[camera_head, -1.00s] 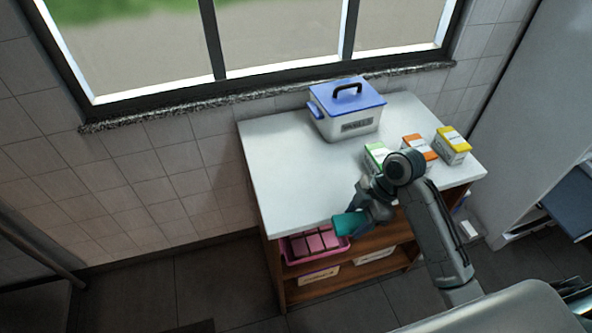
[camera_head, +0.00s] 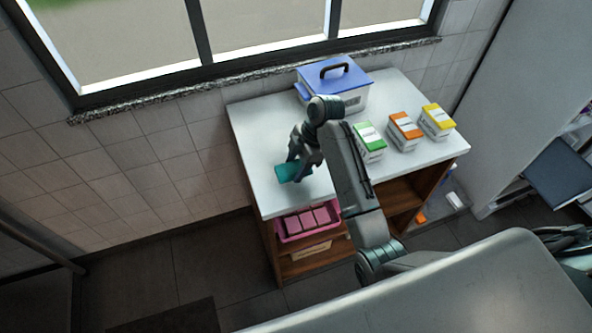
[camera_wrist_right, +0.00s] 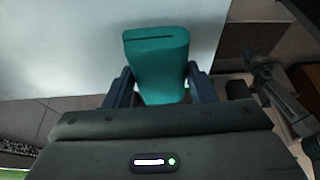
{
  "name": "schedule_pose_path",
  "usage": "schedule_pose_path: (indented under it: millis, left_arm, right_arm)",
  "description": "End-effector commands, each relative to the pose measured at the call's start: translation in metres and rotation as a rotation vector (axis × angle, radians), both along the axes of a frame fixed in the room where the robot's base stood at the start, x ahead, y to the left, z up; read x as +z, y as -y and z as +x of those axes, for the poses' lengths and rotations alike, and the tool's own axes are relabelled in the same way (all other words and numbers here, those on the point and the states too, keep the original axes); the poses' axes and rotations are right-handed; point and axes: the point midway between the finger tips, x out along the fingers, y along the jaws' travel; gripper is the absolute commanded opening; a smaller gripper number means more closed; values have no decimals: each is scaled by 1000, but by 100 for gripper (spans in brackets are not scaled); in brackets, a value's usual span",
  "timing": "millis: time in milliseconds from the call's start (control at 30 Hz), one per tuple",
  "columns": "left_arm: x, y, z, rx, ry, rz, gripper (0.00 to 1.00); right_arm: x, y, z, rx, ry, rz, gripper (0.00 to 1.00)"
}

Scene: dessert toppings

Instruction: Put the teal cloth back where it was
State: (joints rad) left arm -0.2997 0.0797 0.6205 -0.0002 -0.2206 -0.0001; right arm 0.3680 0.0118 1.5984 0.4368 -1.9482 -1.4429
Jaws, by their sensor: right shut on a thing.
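The teal cloth (camera_head: 288,172) is a small folded block. My right gripper (camera_head: 301,170) is shut on it over the left front part of the white counter top (camera_head: 262,150). In the right wrist view the cloth (camera_wrist_right: 158,58) stands between the two fingers of the right gripper (camera_wrist_right: 160,92), with the white surface behind it. I cannot tell whether the cloth touches the counter. My left gripper cannot be made out in the head view.
A white box with a blue lid (camera_head: 333,75) stands at the back of the counter. Green (camera_head: 369,140), orange (camera_head: 404,130) and yellow (camera_head: 436,121) cartons stand on the right. A pink tray (camera_head: 283,236) holding pink blocks is on the shelf below. The counter's left part is clear.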

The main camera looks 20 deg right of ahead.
Motion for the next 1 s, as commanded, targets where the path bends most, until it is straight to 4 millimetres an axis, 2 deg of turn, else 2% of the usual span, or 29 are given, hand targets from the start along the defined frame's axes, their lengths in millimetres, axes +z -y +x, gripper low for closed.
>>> schedule_pose_path:
  millis: [200,300,633,667,767,1000]
  left_arm:
    - [16,1,0,0,0,-1,36]
    - [18,1,0,0,0,-1,36]
    - [16,1,0,0,1,-1,36]
    - [16,1,0,0,1,-1,36]
    - [16,1,0,0,1,-1,36]
    - [16,1,0,0,1,-1,36]
  right_arm:
    - [-24,0,0,0,-3,0,32]
    - [-33,0,0,-1,-1,0,32]
    - [-37,0,0,0,0,0,32]
    - [-37,0,0,0,1,0,54]
    - [-37,0,0,0,1,0,72]
    - [-37,0,0,0,1,0,72]
